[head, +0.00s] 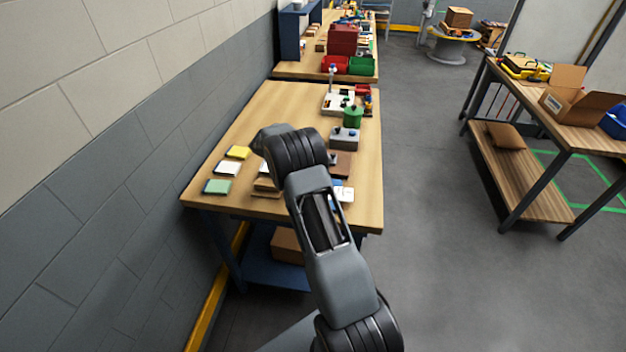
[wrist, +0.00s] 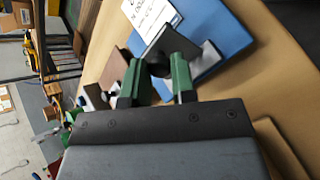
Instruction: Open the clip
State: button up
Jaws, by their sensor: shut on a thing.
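In the wrist view, a blue board (wrist: 222,38) lies on the wooden table with a white printed sheet (wrist: 150,14) on it. The clip (wrist: 166,42) shows as a grey plate at the board's near edge, with dark parts below it. My gripper (wrist: 157,76) has green fingers on both sides of the clip and is shut on it. The exact contact is partly hidden by the fingers. In the head view, the blue board (head: 335,183) and sheet (head: 344,195) show just right of my arm, which hides the clip and my gripper.
The table (head: 255,115) also holds yellow (head: 238,152), white (head: 228,168) and green (head: 217,186) pads at left. A brown block (head: 341,163), a grey box (head: 345,139) and a green container (head: 353,117) stand behind the board. The wall runs along the left.

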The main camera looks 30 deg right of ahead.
jog(key=g+h+b, duration=0.1)
jog(key=w+a+g+h, duration=0.1)
jog(key=f+g+h+b, duration=0.1)
jog(key=h, duration=0.1)
jog(key=shift+w+a+g+b, duration=0.25)
jog(key=shift+a+g+b, duration=0.05)
jog(key=shift+g, duration=0.1)
dwell(0.5)
jog(key=o, duration=0.9)
